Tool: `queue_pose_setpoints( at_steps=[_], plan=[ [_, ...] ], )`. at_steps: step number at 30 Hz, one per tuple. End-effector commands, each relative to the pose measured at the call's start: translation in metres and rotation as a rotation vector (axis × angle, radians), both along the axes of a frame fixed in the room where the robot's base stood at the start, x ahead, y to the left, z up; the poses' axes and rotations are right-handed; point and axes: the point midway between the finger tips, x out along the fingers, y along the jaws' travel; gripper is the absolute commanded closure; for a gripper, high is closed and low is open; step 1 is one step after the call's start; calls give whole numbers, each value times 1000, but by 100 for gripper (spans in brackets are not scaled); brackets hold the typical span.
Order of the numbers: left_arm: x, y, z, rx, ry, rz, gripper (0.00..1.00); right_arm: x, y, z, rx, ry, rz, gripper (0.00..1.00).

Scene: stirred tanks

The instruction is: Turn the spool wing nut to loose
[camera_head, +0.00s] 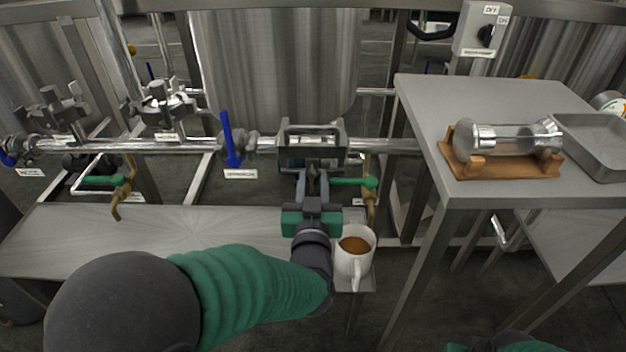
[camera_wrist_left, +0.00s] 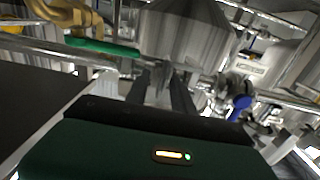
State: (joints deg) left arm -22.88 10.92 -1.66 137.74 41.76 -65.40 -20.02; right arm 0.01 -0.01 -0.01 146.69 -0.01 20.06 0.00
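A dark rectangular frame (camera_head: 341,140) sits on the horizontal pipe in the middle of the head view, with a shiny cylindrical part inside it. My left gripper (camera_head: 313,172) reaches up to its front side. In the left wrist view, the two dark fingers of the left gripper (camera_wrist_left: 162,92) stand apart, with a small grey piece between or behind them; I cannot tell if they touch it. I cannot make out the wing nut clearly; the gripper covers that part of the pipe. Only a green and dark piece of my right arm shows at the bottom edge.
A blue valve handle (camera_head: 230,140) stands left of the frame, and a green handle (camera_head: 354,181) lies close to its right. A white mug (camera_head: 354,262) of brown liquid is beside my left wrist. A glass cylinder (camera_head: 507,138) rests in a wooden cradle on the right table (camera_head: 480,95).

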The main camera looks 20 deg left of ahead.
Motion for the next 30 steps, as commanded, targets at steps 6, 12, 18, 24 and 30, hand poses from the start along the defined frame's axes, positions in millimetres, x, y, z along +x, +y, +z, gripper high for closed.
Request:
queue_pose_setpoints(
  at_steps=[6,12,18,24,30],
  plan=[
    [0,0,0,0,0,0,100,0,0,0,0,0,0,100],
    [0,0,0,0,0,1,100,0,0,0,0,0,0,100],
    [0,0,0,-15,-4,1,100,0,0,-1,0,0,0,100],
    [0,1,-1,-83,-24,1,100,0,0,-3,0,0,0,100],
    [0,2,-2,-216,-62,1,100,0,0,-9,0,0,0,100]
  ],
)
